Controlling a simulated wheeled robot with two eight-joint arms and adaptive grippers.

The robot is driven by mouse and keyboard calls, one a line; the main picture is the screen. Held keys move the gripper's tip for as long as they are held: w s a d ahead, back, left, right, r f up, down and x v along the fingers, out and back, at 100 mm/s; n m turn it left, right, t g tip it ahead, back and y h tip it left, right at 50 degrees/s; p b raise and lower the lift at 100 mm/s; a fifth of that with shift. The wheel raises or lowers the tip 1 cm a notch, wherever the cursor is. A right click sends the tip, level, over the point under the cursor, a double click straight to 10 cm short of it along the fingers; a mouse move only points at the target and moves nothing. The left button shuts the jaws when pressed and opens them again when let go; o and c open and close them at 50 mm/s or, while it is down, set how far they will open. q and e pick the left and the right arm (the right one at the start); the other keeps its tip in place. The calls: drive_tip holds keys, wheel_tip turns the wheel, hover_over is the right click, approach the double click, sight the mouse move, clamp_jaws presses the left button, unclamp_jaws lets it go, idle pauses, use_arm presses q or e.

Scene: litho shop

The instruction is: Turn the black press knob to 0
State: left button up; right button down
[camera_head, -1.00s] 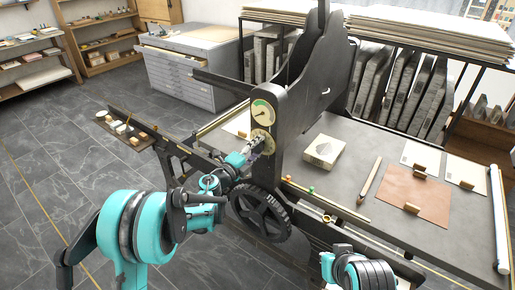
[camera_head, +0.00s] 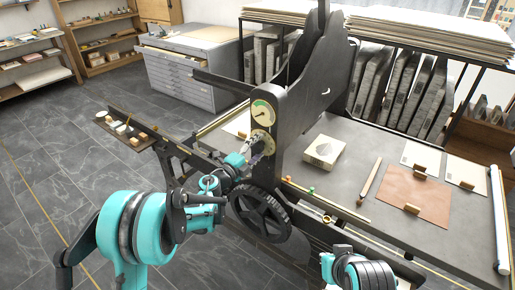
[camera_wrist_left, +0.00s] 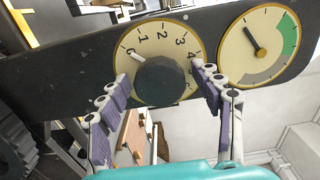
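The black press knob (camera_wrist_left: 162,80) is round and sits on a cream dial (camera_wrist_left: 158,28) numbered from 0 upward. Its white pointer mark (camera_wrist_left: 138,57) is at or very near the 0. In the head view the dial (camera_head: 262,140) is on the press's dark upright, partly behind my left gripper (camera_head: 256,148). In the left wrist view my left gripper (camera_wrist_left: 160,75) is open, its purple-padded fingers either side of the knob. Gaps show between both fingers and the knob. My right arm shows at the bottom of the head view, but its gripper does not.
A gauge (camera_head: 262,113) with a green sector sits just above the dial; it is also beside it in the wrist view (camera_wrist_left: 258,47). A spoked handwheel (camera_head: 261,213) is below. The press bed (camera_head: 330,185) holds a pale box (camera_head: 324,151).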

use_arm(q)
drive_tip(key=shift+s, duration=0.1)
drive_tip(key=v, duration=1.1)
drive_tip(key=shift+s+a, duration=0.25)
drive_tip(key=shift+s, duration=0.05)
